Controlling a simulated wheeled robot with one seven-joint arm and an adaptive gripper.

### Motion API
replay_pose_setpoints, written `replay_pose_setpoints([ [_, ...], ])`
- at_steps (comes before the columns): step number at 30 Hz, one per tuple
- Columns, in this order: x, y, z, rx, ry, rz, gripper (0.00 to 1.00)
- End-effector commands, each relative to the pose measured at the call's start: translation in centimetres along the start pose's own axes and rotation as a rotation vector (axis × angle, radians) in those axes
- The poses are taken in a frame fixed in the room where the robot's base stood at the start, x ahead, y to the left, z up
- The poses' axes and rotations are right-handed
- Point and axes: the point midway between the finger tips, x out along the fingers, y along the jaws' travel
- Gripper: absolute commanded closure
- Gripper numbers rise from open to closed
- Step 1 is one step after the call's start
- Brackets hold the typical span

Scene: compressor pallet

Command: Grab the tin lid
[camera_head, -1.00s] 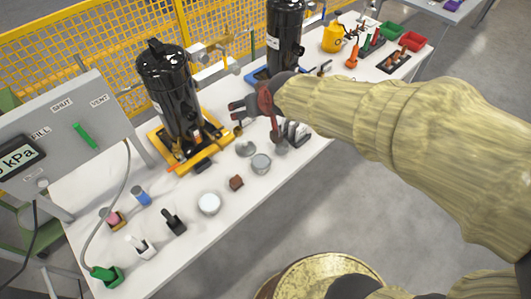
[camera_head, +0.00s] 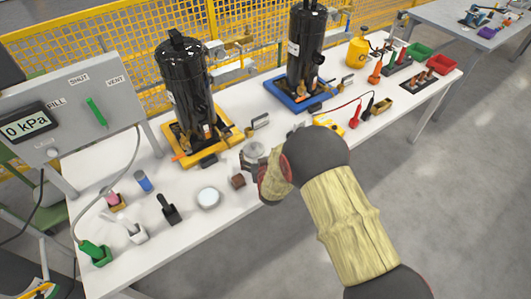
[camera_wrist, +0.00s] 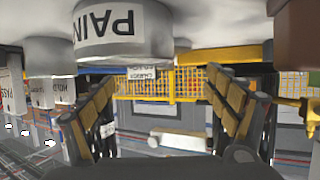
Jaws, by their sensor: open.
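A grey, round, lid-like disc (camera_head: 256,149) lies on the white table in the head view, just beyond my gripper (camera_head: 252,168). I take it for the tin lid. My gripper is low over the table near its front edge, open and empty, with its fingers apart in the wrist view (camera_wrist: 160,84). The wrist picture is upside down. A grey tin (camera_wrist: 112,35) with a white PAINT label stands near the fingers there, not between them. Another grey round body (camera_wrist: 48,57) shows beside it; I cannot tell what it is. In the head view my gripper hides the tin.
A brown block (camera_head: 238,181) and a white-topped round container (camera_head: 208,197) stand left of my gripper. Black compressors on a yellow tray (camera_head: 215,150) and a blue tray (camera_head: 277,88) stand behind. A yellow meter (camera_head: 328,124) lies to the right.

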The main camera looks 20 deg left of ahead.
Motion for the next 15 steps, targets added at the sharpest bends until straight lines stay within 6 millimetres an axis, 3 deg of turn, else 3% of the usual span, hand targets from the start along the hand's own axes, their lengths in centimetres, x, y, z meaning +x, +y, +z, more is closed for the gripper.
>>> replay_pose_setpoints([
  [15,4.8,-0.6,0.1,0.0,0.004,0.0,0.12],
])
